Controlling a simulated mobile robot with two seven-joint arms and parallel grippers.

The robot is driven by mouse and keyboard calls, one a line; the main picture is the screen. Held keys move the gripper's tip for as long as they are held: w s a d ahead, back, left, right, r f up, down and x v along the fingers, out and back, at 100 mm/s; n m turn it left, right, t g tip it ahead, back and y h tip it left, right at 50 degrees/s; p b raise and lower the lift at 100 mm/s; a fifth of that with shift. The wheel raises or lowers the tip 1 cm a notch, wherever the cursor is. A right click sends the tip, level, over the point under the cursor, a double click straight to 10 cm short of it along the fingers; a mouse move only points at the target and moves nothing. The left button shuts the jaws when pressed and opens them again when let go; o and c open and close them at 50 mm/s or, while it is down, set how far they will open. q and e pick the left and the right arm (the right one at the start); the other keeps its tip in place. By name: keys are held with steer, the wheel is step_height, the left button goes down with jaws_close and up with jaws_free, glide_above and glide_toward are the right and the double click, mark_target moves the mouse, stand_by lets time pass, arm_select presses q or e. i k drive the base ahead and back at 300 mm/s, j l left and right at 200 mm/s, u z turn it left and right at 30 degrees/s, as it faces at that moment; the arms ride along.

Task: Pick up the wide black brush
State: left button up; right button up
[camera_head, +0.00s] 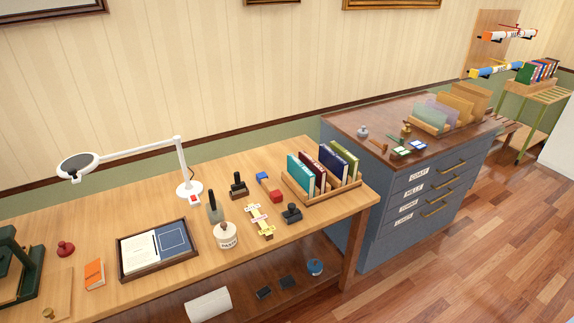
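I cannot make out for certain which thing is the wide black brush. A dark, upright, narrow-topped thing (215,208) stands on the wooden table just behind a white labelled jar (227,237); it is too small to identify surely. A black knobbed thing (292,214) sits right of the yellow piece (259,220). Another dark knobbed thing with a brown base (238,186) stands farther back. Two flat black blocks (264,293) (286,282) lie on the lower shelf. Neither of my grippers is in view.
The wooden table (90,215) also holds a white lamp (187,188), a framed tray (124,270), an orange booklet (95,274) and a book rack (330,190). A blue-grey cabinet (365,220) stands to the right. Open wooden floor (450,275) lies in front of it.

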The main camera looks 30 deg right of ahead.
mark_target(239, 187)
steer(key=i+j+z, duration=0.1)
steer(key=i, duration=0.3)
steer(key=i+j+z, duration=0.1)
steer(key=i+j, duration=0.55)
steer(key=i, duration=0.45)
steer(key=l+z, duration=0.05)
